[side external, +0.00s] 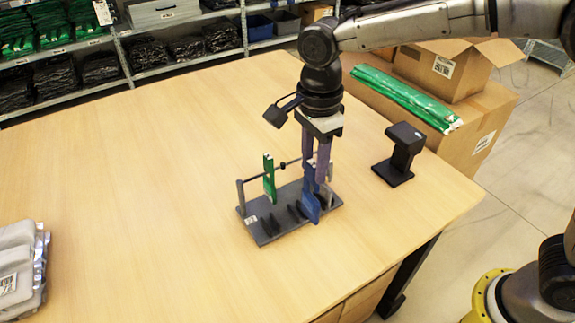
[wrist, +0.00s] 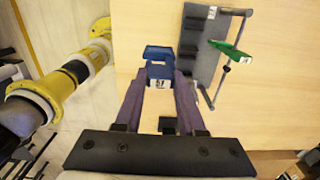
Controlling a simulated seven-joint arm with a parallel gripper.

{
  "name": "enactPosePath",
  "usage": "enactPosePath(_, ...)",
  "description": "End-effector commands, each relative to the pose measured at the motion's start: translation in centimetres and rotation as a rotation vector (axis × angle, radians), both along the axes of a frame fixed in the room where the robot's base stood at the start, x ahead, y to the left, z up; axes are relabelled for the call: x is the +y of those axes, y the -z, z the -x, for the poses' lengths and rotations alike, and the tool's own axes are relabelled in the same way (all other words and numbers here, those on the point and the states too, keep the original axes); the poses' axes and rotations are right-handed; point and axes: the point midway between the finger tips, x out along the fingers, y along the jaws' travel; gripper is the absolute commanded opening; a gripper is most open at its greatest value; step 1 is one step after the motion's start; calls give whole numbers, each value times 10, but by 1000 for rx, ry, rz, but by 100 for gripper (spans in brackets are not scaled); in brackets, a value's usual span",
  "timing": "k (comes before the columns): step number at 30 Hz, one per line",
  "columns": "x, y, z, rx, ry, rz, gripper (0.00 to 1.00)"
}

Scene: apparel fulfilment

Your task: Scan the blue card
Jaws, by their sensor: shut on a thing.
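In the wrist view the blue card (wrist: 158,54) sits between the fingertips (wrist: 160,75), with a white label facing the camera. I cannot tell whether the card's lower edge touches the rack. A black scanner (side external: 400,152) stands on its base to the right of the rack.
Grey packages (side external: 20,265) lie at the table's left edge. Cardboard boxes (side external: 480,115) with a green package stand beyond the right edge.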

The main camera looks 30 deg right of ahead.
Motion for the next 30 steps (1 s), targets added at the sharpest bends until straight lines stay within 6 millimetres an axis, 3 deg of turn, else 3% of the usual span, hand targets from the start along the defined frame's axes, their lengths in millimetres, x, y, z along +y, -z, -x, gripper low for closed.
enactPosePath(4, -11, -10, 20, -1, 0, 0, 0)
enactPosePath(11, -18, -21, 33, -1, 0, 0, 0)
enactPosePath(20, -18, -71, 34, -4, 0, -2, 0)
enactPosePath(30, -75, -68, -24, 2, 197, 1, 0)
